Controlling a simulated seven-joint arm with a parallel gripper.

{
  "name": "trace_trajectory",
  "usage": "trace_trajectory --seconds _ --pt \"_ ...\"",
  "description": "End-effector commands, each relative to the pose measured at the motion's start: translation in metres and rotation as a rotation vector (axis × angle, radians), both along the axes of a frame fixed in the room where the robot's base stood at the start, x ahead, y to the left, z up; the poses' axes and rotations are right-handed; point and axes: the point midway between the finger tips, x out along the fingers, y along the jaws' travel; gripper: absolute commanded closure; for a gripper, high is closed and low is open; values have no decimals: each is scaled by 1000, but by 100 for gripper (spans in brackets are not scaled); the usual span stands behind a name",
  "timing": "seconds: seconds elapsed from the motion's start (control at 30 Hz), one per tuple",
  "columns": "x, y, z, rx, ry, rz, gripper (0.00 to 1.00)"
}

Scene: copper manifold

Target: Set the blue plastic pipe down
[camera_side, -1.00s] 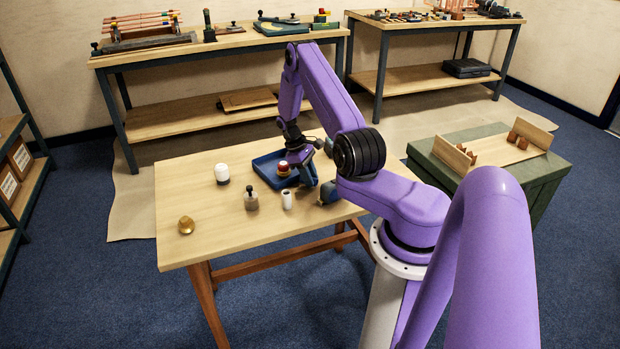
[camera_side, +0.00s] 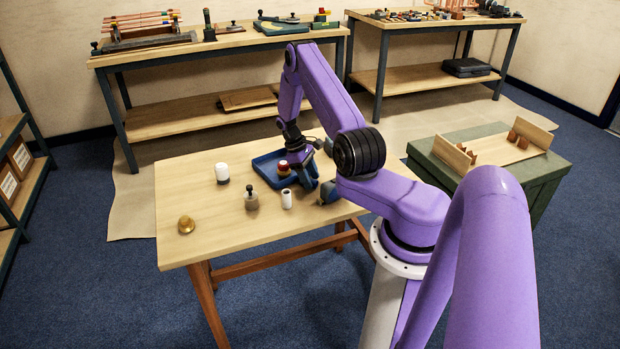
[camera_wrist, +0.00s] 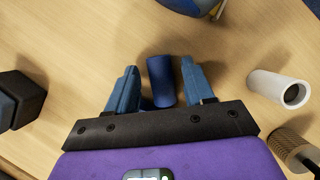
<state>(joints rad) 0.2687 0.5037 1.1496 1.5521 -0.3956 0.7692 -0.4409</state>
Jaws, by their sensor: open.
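The blue plastic pipe (camera_wrist: 160,80) is a short dark blue cylinder. In the wrist view it sits between the two blue fingers of my gripper (camera_wrist: 161,88), with a gap on each side. My gripper is open around it and does not grip it. In the side view my gripper (camera_side: 303,181) is low over the wooden table (camera_side: 225,235), near its right end. The pipe cannot be made out there behind the fingers. It appears to rest on the table, though its lower end is partly hidden.
A white pipe (camera_wrist: 280,88) stands close to the right of my gripper, with a knurled metal piece (camera_wrist: 291,146) nearby. A dark block (camera_wrist: 20,99) is at left. A blue tray (camera_side: 264,171) lies behind. A white-topped cylinder (camera_side: 222,173) and brass fitting (camera_side: 186,224) stand farther left.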

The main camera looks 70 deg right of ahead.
Motion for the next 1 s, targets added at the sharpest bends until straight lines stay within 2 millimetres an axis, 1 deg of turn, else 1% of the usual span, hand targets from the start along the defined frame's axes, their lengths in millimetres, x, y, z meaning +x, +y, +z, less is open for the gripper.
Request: trace_trajectory --seconds 0.17,0.4,0.5,0.6,0.77,0.87,0.97,1.0 --pt "12 -1 27 -4 -5 3 48" --pt "31 -1 72 -4 -5 2 48" --pt "37 0 87 -3 -4 1 48" --pt "41 0 98 -2 -3 1 48" --pt "46 1 108 -2 -3 5 48" --pt "55 12 116 -6 -11 29 48" --pt "71 34 129 -15 -30 77 48" --pt "79 47 135 -18 -39 102 48"
